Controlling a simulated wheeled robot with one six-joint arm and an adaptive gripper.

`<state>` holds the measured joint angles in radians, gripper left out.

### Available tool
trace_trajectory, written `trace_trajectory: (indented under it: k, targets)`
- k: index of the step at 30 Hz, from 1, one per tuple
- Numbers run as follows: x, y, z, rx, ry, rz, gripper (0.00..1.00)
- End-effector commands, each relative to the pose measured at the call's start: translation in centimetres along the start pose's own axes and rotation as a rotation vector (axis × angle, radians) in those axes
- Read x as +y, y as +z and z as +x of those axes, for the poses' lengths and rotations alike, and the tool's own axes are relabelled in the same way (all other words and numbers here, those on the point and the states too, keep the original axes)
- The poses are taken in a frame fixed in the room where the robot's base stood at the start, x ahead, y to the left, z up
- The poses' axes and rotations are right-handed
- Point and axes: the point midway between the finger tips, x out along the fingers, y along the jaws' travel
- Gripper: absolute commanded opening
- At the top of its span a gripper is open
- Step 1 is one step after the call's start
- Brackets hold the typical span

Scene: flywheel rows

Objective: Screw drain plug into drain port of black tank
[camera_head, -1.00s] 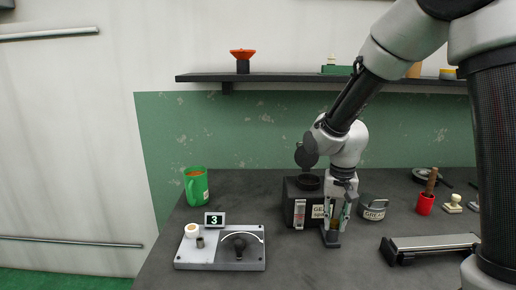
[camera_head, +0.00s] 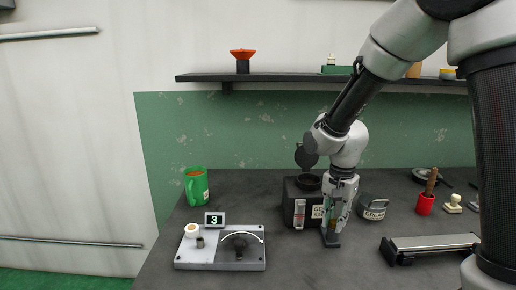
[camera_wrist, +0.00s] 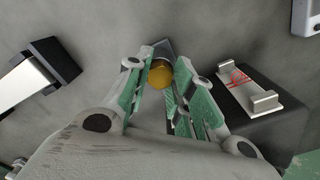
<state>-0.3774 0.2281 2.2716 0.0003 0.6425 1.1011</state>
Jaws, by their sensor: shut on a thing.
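The black tank (camera_head: 291,214) stands on the bench with its round lid tilted open at the back. A clear gauge (camera_head: 299,213) is on its front; tank (camera_wrist: 279,128) and gauge (camera_wrist: 240,82) are at the right of the wrist view. My gripper (camera_head: 331,229) points down beside the tank's right front, with its fingers shut on a round brass piece, apparently the drain plug (camera_wrist: 160,75). The plug is at a small dark block (camera_head: 331,240); I cannot tell whether it still rests in it. The drain port is not discernible.
A grey GREASE tin (camera_head: 373,208) stands close to the right of my gripper. A grey-topped bar device (camera_head: 432,246) lies at the front right. The bench between panel and gripper is clear.

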Motion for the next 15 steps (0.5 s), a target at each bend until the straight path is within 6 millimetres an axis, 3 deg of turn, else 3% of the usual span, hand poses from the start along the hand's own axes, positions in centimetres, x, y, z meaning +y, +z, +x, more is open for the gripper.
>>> trace_trajectory:
  k: [9,15]
  targets:
    - [-0.1,-0.05,-0.03,0.001,-0.003,0.384,0.03]
    - [-0.1,-0.05,-0.03,0.001,-0.003,0.432,0.03]
